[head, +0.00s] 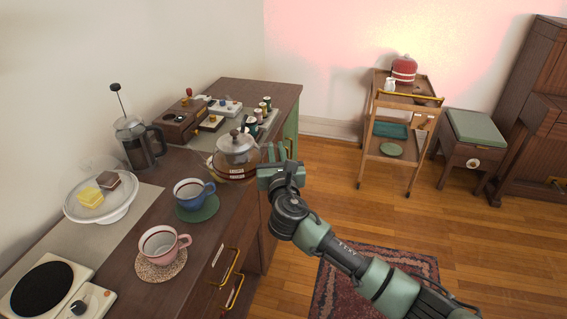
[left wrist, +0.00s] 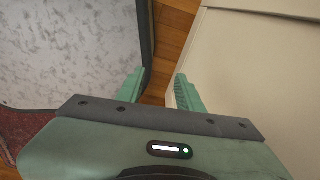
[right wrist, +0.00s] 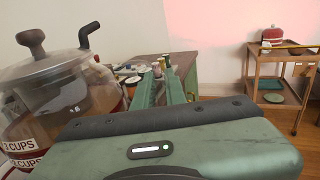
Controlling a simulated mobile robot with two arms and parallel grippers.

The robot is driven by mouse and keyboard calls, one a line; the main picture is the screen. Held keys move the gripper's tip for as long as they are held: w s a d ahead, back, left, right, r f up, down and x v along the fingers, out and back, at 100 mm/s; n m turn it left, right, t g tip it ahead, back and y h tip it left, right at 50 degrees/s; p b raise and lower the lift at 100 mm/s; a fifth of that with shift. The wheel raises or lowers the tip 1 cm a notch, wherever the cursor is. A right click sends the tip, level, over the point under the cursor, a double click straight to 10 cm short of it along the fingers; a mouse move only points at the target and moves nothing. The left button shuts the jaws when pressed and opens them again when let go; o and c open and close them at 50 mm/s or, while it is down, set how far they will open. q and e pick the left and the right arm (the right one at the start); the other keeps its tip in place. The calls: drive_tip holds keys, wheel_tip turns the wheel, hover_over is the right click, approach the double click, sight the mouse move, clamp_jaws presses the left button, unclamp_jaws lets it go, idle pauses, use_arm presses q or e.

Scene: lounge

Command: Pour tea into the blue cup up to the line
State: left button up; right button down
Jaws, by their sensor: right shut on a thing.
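The blue cup (head: 188,194) stands upright on a green coaster (head: 202,214) on the wooden counter. Its inside looks pale with a dark band; I see no tea in it clearly. A glass teapot (head: 238,157) with brown tea and a knobbed lid stands just behind the cup, apparently upright. The teapot also fills the left of the right wrist view (right wrist: 70,90), with cup marks on its side. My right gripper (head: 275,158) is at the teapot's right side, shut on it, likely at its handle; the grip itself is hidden. My left gripper (left wrist: 160,92) is open and empty.
A pink cup (head: 160,243) on a speckled coaster stands in front of the blue cup. A French press (head: 137,140), cake stand (head: 103,207), hot plate (head: 43,288) and wooden box (head: 185,119) share the counter. A trolley (head: 385,127) stands far off, right.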

drive_tip(key=shift+f+b, duration=0.2)
drive_tip(key=shift+b, duration=0.1)
drive_tip(key=shift+d+f+n+b, duration=0.15)
drive_tip(key=shift+d+n+b, duration=0.2)
drive_tip(key=shift+n, duration=0.55)
idle(1.5)
drive_tip(key=shift+a+r+n+p, duration=0.15)
drive_tip(key=shift+r+n+p, duration=0.55)
drive_tip(key=shift+r, duration=0.4)
drive_tip(key=shift+a+r+n+p, duration=0.1)
drive_tip(key=shift+r+n+p, duration=0.4)
drive_tip(key=shift+r+p, duration=0.5)
drive_tip(key=shift+r, duration=0.1)
drive_tip(key=shift+r, duration=0.1)
idle(1.9)
drive_tip(key=shift+r+p, duration=0.3)
drive_tip(key=shift+p, duration=0.45)
idle(0.3)
